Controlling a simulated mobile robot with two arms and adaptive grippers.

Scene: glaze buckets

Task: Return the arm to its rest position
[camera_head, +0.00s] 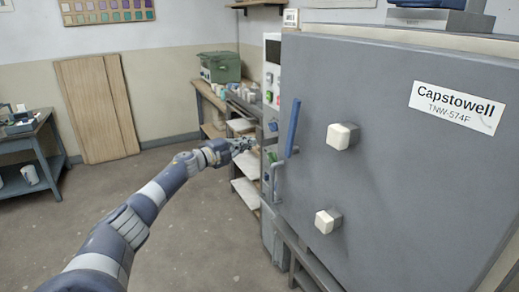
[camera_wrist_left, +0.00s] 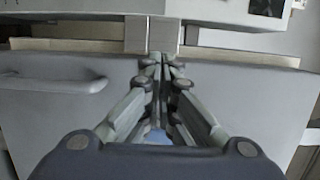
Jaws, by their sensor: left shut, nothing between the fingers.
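My left arm (camera_head: 150,200) reaches out from the bottom left in the head view. Its gripper (camera_head: 246,145) is at the far end, in front of the shelves and left of the big grey kiln door. In the left wrist view the fingers (camera_wrist_left: 163,68) are together, with nothing held between them. A grey panel with a pale bar handle (camera_wrist_left: 58,86) lies behind them. A small blue patch shows between the finger bases; I cannot tell what it is. My right gripper is in neither view.
The grey kiln (camera_head: 400,150) with a blue handle (camera_head: 293,127) and two pale knobs fills the right side. Shelves (camera_head: 246,192) stand beside it. A green box (camera_head: 220,67) sits on a wooden table behind. A dark table (camera_head: 40,140) stands at left. The middle floor is open.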

